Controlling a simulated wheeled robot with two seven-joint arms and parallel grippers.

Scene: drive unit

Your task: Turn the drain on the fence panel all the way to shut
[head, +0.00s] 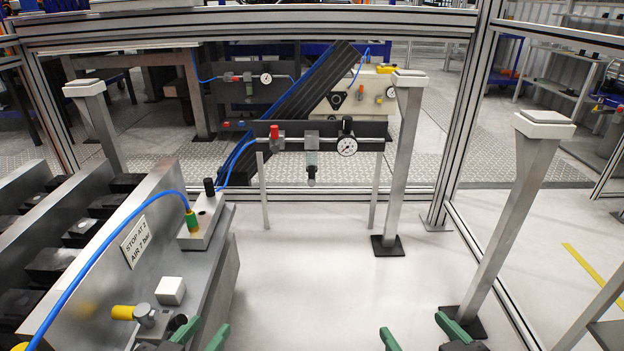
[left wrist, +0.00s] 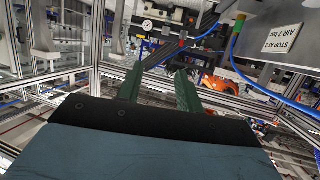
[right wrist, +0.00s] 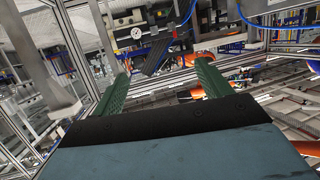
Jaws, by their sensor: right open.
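The fence panel (head: 225,133) is a dark plate on two grey posts in the middle of the head view. A filter bowl (head: 311,158) hangs below its air line, and the dark drain (head: 311,176) is at the bowl's lower end. The drain's angle is too small to read. My left gripper (head: 201,336) is at the bottom of the head view, beside the metal machine, with its green fingers apart and empty. My right gripper (head: 420,335) is at the bottom right, open and empty. Both are well short of the panel. The wrist views do not show the drain clearly.
The panel also carries a red valve (head: 275,134), a black knob (head: 347,124) and a pressure gauge (head: 347,147). A metal machine (head: 155,250) with a blue hose stands at left. Slanted posts (head: 403,165) stand at right. The pale floor (head: 310,270) before the panel is clear.

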